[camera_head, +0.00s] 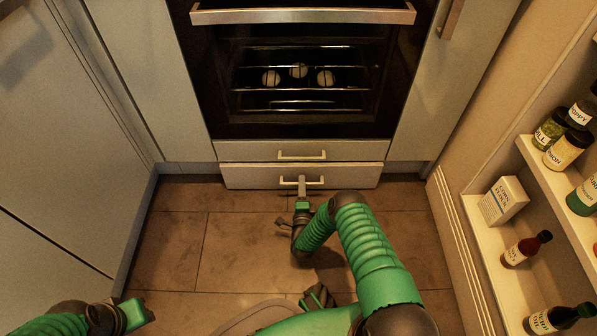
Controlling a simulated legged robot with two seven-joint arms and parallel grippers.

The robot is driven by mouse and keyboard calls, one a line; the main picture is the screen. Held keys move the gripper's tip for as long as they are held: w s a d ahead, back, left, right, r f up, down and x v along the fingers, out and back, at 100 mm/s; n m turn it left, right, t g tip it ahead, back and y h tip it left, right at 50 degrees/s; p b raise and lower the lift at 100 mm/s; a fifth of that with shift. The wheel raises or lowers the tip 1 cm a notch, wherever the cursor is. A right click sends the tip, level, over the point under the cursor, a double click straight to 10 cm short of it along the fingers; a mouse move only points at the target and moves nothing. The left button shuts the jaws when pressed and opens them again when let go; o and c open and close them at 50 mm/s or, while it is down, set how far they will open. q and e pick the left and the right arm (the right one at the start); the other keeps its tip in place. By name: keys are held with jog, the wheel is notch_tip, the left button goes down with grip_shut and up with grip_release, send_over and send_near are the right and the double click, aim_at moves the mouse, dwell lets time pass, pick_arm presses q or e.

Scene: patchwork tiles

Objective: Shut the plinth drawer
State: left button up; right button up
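The plinth drawer (250,177) is the low pale front under the oven, at floor level. It stands a little forward of the drawer front above it, so it looks partly open. It has a brass-coloured bar handle (316,182). My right gripper (302,182) reaches forward to the middle of this handle. Its fingertips overlap the handle in the view; I cannot tell whether they touch it or are closed on it. My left gripper (140,312) is low at the bottom left, over the floor and away from the drawer. Its fingers are not clearly shown.
Grey cabinets stand on the left. Open shelves (575,185) with jars and bottles stand on the right. The tiled floor (240,250) is clear in front.

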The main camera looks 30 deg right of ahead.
jog(key=shift+w+d, duration=0.15)
jog(key=shift+w, duration=0.05)
jog(key=shift+w+r, duration=0.1)
jog(key=shift+r, duration=0.05)
jog(key=c, duration=0.7)
grip_shut()
dwell(0.5)
